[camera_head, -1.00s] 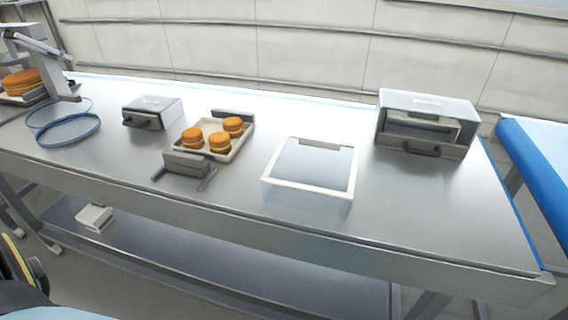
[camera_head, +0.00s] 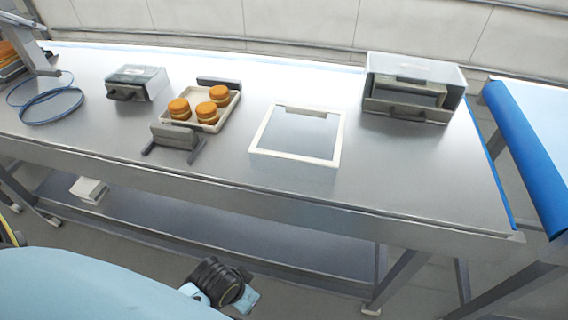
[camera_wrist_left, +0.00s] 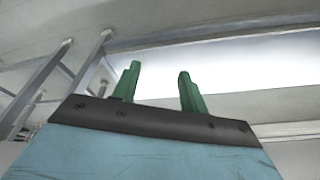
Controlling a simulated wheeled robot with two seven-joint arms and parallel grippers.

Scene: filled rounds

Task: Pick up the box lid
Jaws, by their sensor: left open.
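A flat square piece with a white rim and a clear or grey middle, which looks like the box lid (camera_head: 292,157), lies on the metal table, right of the tray of rounds in the head view. I cannot tell whether it is a loose lid or sits on a shallow clear box. My left gripper (camera_wrist_left: 159,70) shows in the left wrist view with two green fingers apart and nothing between them. It is below or in front of the table, away from the lid. In the head view part of my arm shows at the bottom, without fingers. My right gripper is not in view.
A small clear-topped case (camera_head: 136,82) and blue rings (camera_head: 50,105) are farther left. A larger box (camera_head: 413,87) stands right. The table's front right is clear.

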